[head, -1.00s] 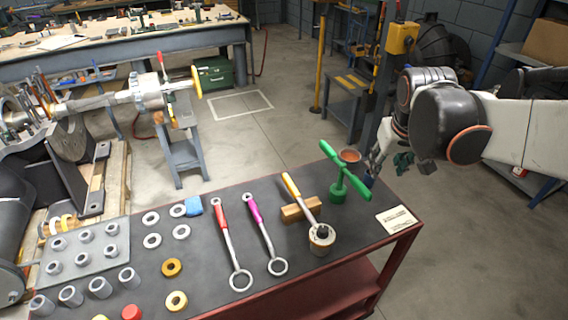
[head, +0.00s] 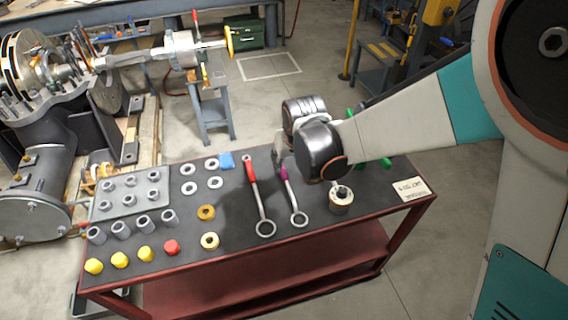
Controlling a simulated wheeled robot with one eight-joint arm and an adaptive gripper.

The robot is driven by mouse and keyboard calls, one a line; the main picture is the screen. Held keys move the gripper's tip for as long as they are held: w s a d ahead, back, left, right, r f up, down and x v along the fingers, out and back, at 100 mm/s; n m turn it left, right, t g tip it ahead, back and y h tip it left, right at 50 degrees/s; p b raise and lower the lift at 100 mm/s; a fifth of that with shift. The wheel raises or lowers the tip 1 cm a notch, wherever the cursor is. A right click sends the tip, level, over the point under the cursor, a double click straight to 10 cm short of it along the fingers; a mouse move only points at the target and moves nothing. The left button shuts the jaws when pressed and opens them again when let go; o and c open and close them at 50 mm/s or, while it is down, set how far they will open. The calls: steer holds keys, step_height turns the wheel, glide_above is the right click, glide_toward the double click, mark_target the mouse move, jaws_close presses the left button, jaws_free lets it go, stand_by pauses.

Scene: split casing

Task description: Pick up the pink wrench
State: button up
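The pink wrench (head: 292,199) lies on the dark top of the red workbench, its ring end toward the front and its pink handle toward the back. My gripper (head: 279,160) is over the bench at the back end of the pink handle, between the pink and red wrenches. My wrist hides part of it, and I cannot tell whether the fingers are open or touch the handle. The red-handled wrench (head: 259,197) lies just left of the pink one.
A round metal piece (head: 341,202) stands right of the pink wrench, with a paper card (head: 411,189) farther right. The green-handled tool (head: 384,162) is mostly behind my arm. Washers, a grey plate (head: 131,188) of sleeves and yellow caps (head: 120,260) fill the left.

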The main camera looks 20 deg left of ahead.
mark_target(283, 170)
steer(key=b+x, duration=0.2)
steer(key=x, duration=0.5)
steer(key=shift+w+f, duration=0.1)
steer(key=shift+f, duration=0.2)
steer(key=shift+w+b+x, duration=0.15)
steer(key=shift+b+x, duration=0.45)
steer(key=shift+x, duration=0.75)
steer(key=shift+w+b+x, duration=0.1)
steer(key=shift+b+x, duration=0.5)
steer(key=shift+x, duration=0.75)
steer(key=shift+a+r, duration=0.15)
steer(key=shift+r, duration=0.05)
steer(key=shift+c, duration=0.6)
jaws_close()
